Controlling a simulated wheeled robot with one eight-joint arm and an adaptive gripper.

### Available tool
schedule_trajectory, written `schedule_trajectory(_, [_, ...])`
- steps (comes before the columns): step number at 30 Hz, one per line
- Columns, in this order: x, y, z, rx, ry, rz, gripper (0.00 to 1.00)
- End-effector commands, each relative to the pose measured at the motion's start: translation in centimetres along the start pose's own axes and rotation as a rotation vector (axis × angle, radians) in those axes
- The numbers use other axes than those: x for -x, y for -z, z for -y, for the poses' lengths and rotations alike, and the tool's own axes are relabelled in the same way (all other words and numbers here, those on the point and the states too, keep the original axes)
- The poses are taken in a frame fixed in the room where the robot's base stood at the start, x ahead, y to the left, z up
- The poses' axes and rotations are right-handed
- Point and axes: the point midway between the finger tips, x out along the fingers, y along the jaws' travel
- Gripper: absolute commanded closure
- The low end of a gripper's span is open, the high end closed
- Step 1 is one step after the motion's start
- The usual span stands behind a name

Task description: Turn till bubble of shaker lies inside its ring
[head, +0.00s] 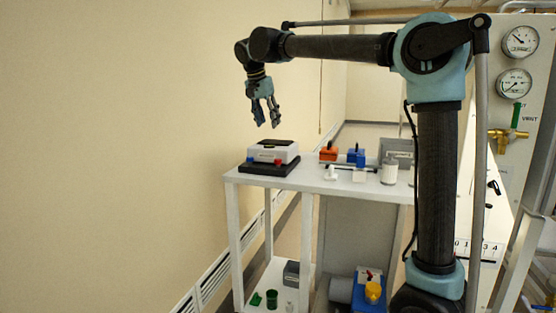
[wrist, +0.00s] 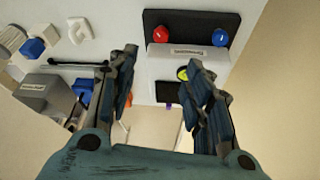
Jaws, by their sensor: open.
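The shaker (head: 272,153) is a white box with a dark top on a black base, at the left end of the white table. In the wrist view the shaker's white face (wrist: 188,58) shows with a red knob (wrist: 161,34) and a blue knob (wrist: 220,37) along its black base. A small yellow-green round spot (wrist: 182,74), perhaps the bubble level, is partly covered by a finger; the bubble and ring cannot be made out. My gripper (head: 268,124) is open and empty above the shaker, pointing down, not touching it. Its fingers (wrist: 160,68) also show in the wrist view.
A wall stands close on the left. A gauge panel (head: 520,90) is at right.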

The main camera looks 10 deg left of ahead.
Motion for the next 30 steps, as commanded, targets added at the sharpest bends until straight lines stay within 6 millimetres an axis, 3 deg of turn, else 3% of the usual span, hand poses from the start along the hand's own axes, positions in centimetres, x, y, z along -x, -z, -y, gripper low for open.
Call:
schedule_trajectory(8, [-2.6, 0.0, 0.2, -0.004, 0.0, -0.002, 0.54])
schedule_trajectory(30, [-15.1, -0.1, 0.2, -0.003, 0.0, -0.001, 0.54])
